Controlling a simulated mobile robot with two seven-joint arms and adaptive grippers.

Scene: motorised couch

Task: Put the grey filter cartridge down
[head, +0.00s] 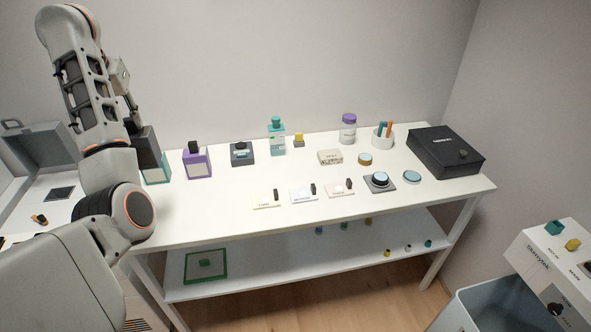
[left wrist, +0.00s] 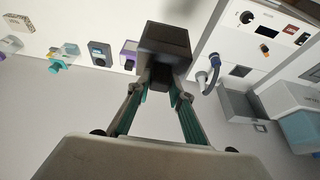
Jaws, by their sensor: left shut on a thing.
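The grey filter cartridge (left wrist: 163,45) is a dark grey block with a narrower dark neck. My left gripper (left wrist: 161,84) is shut on that neck in the left wrist view. In the head view the cartridge (head: 144,146) is at the left end of the white table, partly in front of a teal-edged box (head: 158,172). My left gripper (head: 128,108) is above it there, partly hidden by my arm. I cannot tell whether the cartridge touches the table or the box. My right gripper is not in view.
A purple box (head: 197,164) with a black top stands just right of the teal-edged box. A dark device (head: 242,153) and a teal bottle (head: 277,140) are farther right. The front left tabletop (head: 200,215) is clear. A lower shelf holds a green-framed tray (head: 205,266).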

